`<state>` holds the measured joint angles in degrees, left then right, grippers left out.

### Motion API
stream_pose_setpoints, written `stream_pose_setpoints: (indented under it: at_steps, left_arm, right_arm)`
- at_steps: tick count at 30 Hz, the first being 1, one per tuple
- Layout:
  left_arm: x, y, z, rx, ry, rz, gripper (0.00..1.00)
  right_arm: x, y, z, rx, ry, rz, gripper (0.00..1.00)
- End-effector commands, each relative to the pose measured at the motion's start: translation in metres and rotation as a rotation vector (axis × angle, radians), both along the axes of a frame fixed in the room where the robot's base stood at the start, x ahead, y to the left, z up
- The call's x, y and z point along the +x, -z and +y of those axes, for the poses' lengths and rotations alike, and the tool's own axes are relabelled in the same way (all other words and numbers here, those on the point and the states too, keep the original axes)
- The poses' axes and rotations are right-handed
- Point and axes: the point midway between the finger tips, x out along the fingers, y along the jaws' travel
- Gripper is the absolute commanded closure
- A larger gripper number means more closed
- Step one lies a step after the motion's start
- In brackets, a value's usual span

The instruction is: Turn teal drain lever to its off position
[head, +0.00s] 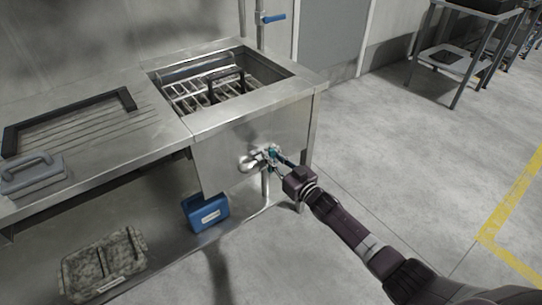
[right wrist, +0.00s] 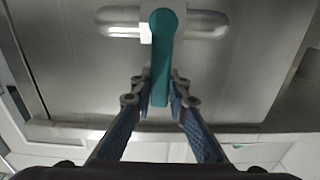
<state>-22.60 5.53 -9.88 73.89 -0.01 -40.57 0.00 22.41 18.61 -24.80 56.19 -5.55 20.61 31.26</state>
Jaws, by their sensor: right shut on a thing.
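The teal drain lever (right wrist: 161,62) sits on a steel pipe fitting on the front panel of the washer. In the right wrist view its round hub is at the top and its arm points down the picture. In the head view the lever (head: 272,153) shows small beside the round steel fitting (head: 250,164). My right gripper (right wrist: 160,105) has its fingers on either side of the lever's lower end and is shut on it. It also shows in the head view (head: 277,157), reaching in from the lower right. My left gripper is not in view.
The steel sink (head: 215,130) holds a wire rack (head: 195,95). A blue box (head: 205,213) and a speckled tray (head: 103,265) are below the counter. A blue-handled valve (head: 274,18) is on the pipe behind.

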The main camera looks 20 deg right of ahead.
Motion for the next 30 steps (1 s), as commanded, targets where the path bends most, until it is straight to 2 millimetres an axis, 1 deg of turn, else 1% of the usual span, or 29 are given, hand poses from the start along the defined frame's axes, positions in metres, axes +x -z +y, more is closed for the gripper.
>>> stream_pose_setpoints:
  at_steps: [6, 7, 11, 12, 19, 23, 26, 29, 30]
  left_arm:
    - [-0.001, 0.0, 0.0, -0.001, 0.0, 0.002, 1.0]
    - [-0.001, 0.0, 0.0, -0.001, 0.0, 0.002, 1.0]
    - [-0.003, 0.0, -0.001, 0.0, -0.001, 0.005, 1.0]
    - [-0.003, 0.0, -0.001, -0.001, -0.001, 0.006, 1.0]
    - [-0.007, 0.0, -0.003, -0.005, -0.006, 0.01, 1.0]
    - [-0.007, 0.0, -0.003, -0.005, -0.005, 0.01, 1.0]
    - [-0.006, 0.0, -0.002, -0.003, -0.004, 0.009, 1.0]
    - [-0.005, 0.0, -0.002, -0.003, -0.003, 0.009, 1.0]
    - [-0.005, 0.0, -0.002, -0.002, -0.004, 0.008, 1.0]
  right_arm:
    - [0.0, 0.002, -0.001, 0.007, 0.003, 0.006, 1.0]
    - [0.0, 0.002, -0.001, 0.007, 0.003, 0.006, 0.82]
    - [0.0, 0.001, -0.001, 0.006, 0.003, 0.004, 0.68]
    - [0.0, 0.001, -0.001, 0.005, 0.003, 0.004, 0.67]
    - [0.0, 0.0, -0.001, 0.003, 0.002, 0.002, 0.67]
    - [-0.004, 0.0, -0.002, 0.002, 0.002, 0.002, 0.67]
    - [-0.013, 0.001, -0.006, 0.002, 0.002, 0.003, 0.67]
    - [-0.026, 0.001, -0.01, 0.003, 0.002, 0.003, 0.67]
    - [-0.033, 0.002, -0.013, 0.003, 0.002, 0.004, 0.67]
